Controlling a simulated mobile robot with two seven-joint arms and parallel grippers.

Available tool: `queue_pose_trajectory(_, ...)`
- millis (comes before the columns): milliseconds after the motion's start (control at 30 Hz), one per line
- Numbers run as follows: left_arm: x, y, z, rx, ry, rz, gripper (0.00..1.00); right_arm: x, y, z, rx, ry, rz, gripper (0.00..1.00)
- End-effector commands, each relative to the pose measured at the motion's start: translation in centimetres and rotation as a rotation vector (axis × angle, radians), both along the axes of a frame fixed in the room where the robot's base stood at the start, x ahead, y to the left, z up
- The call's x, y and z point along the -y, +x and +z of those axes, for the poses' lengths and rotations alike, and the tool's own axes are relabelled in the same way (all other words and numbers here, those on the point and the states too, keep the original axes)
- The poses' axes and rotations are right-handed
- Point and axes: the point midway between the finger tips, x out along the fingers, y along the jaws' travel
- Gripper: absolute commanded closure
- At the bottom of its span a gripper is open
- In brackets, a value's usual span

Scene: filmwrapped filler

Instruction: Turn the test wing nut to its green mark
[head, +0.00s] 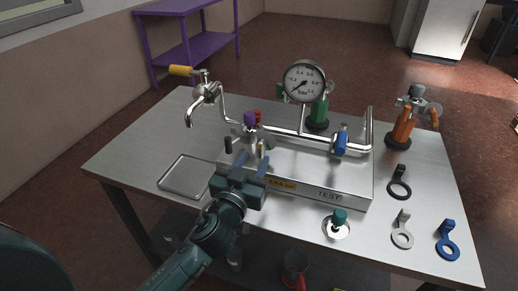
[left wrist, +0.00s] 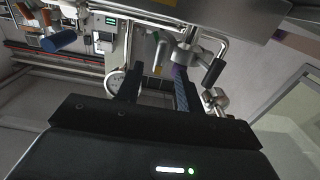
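The metal fitting (head: 249,136) at the front left of the test unit, marked TEST, has a purple top, a black-capped lever on its left and a yellow piece on its right. It seems to bear the test wing nut, but the wings and the green mark are not clear. In the left wrist view, the fitting (left wrist: 185,54) and its black lever (left wrist: 214,70) appear beyond the fingers. My left gripper (head: 249,163) is open just in front of the fitting, apparently apart from it. Its fingers (left wrist: 155,88) have a gap between them. My right gripper is not in view.
A pressure gauge (head: 304,81) and a blue-handled valve (head: 340,144) stand on the unit. A shallow tray (head: 164,181) lies left of my gripper. Ring tools (head: 403,236) lie at right. The table's left corner is clear.

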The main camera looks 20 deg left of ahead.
Motion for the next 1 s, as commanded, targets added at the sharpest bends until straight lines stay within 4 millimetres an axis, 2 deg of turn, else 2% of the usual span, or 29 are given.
queue_pose_trajectory(100, 0.0, 2.1, 0.1, 0.001, 0.003, 0.001, 0.63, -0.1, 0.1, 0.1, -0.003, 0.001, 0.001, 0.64)
queue_pose_trajectory(300, 0.2, 4.1, 0.0, -0.001, 0.001, 0.0, 0.63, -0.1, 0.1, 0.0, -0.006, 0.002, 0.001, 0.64)
queue_pose_trajectory(667, 0.2, 4.5, -0.1, -0.001, 0.0, 0.0, 0.63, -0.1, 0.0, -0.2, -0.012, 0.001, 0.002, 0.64)
queue_pose_trajectory(1000, 0.2, 4.5, -0.1, -0.001, 0.0, 0.0, 0.91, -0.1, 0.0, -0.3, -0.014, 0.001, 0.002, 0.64)
